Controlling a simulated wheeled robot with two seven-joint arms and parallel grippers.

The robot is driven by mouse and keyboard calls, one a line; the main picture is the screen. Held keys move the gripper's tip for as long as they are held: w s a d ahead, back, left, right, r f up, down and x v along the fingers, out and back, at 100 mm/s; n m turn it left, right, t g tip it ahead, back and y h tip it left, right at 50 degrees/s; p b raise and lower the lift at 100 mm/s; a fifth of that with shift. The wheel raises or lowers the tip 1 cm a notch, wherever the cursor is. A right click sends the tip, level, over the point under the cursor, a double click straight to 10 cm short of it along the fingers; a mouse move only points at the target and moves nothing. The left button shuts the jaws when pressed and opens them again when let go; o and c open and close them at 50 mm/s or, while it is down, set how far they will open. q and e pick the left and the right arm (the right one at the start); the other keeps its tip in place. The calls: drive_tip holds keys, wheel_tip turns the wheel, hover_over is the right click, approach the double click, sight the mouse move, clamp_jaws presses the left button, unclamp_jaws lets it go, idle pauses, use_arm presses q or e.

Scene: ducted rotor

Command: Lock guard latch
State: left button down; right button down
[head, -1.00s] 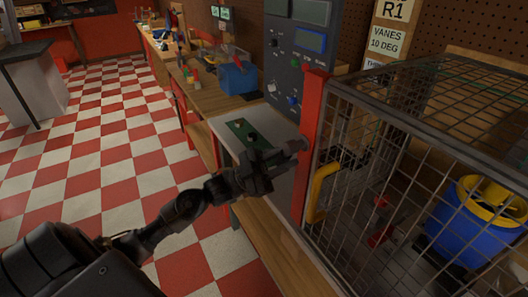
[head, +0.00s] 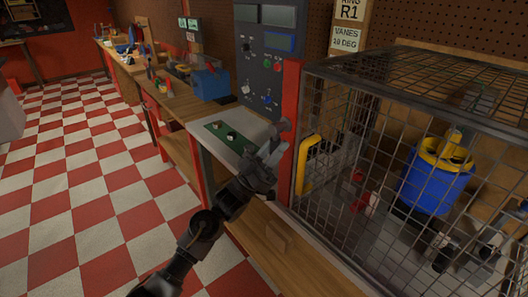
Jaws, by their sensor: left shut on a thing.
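The guard is a wire mesh cage (head: 400,80) at the right in the head view, with a red post (head: 290,105) at its near left corner. A yellow handle (head: 306,165) stands upright on the cage front, right of the post. My left gripper (head: 276,143) is at the left side of the red post. It is shut on a small grey part, apparently the guard latch (head: 283,125), mostly hidden by the fingers. I cannot tell whether the latch is locked. My right gripper is not in view.
A control panel (head: 265,60) with knobs and buttons stands behind my gripper. A grey plate with a green pad (head: 225,136) lies on the bench to its left. Inside the cage are a blue and yellow rotor part (head: 435,185) and red fittings. The checkered floor at left is clear.

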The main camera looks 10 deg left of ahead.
use_arm(q)
drive_tip(key=shift+d+f, duration=0.15)
drive_tip(key=shift+f, duration=0.1)
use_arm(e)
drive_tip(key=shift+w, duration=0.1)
use_arm(q)
drive_tip(key=c, duration=1.6)
unclamp_jaws()
drive_tip(key=o, duration=0.4)
drive_tip(key=shift+r, duration=0.15)
drive_tip(key=shift+o, duration=0.2)
drive_tip(key=shift+a, duration=0.2)
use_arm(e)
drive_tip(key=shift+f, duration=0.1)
use_arm(q)
drive_tip(key=shift+s+a+f, duration=0.1)
drive_tip(key=shift+s+f, duration=0.05)
drive_tip(key=shift+f, duration=0.15)
drive_tip(key=b+v, duration=0.3)
drive_tip(key=v, duration=0.7)
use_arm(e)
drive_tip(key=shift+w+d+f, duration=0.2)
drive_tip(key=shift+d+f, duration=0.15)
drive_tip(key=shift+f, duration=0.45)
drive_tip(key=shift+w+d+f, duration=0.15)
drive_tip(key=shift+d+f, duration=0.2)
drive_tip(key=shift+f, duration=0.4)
